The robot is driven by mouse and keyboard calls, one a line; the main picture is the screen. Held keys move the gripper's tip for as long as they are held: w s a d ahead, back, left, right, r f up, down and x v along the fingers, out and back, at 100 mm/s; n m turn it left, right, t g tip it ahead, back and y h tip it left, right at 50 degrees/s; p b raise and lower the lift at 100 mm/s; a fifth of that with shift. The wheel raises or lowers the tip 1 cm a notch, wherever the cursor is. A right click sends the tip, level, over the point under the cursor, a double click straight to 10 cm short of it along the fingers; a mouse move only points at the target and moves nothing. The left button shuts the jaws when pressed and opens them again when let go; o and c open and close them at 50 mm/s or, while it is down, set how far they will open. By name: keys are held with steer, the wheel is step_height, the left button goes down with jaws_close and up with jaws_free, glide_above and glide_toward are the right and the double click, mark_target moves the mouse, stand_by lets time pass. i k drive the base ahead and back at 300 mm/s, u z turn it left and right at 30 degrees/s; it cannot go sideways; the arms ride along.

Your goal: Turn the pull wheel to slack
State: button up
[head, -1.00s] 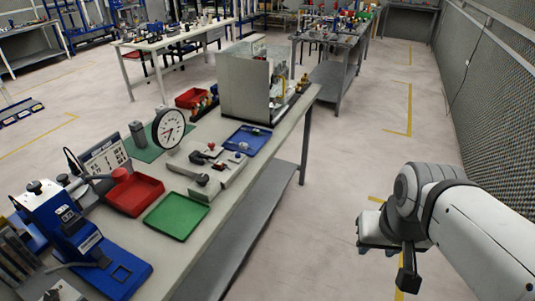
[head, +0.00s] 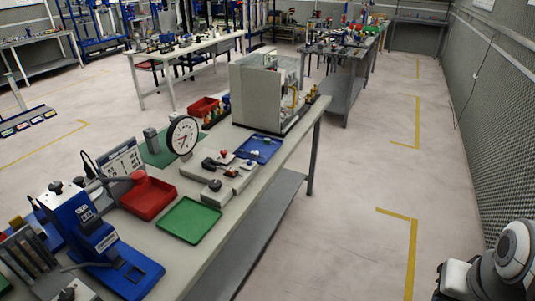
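A grey fixture (head: 232,174) with black knobs and red parts lies on the workbench, between the green tray and the blue tray. My gripper (head: 452,280) is at the lower right, cut off by the picture edges. It is over the floor, well apart from the bench. Its fingers do not show clearly, so its opening cannot be told.
The workbench (head: 245,212) carries a green tray (head: 188,220), a red bin (head: 148,196), a blue tray (head: 258,149), a blue press (head: 100,245) and a grey enclosure (head: 258,95). Open floor (head: 355,210) with yellow lines lies to its right. A mesh wall (head: 495,130) bounds the right side.

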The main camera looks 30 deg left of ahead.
mark_target(215, 185)
steer(key=u, duration=0.25)
steer(key=i, duration=1.35)
steer(key=u, duration=1.15)
steer(key=i, duration=0.75)
steer(key=u, duration=0.45)
steer(key=k, duration=0.85)
steer(key=u, duration=0.2)
steer(key=i, duration=0.85)
steer(key=z, duration=0.05)
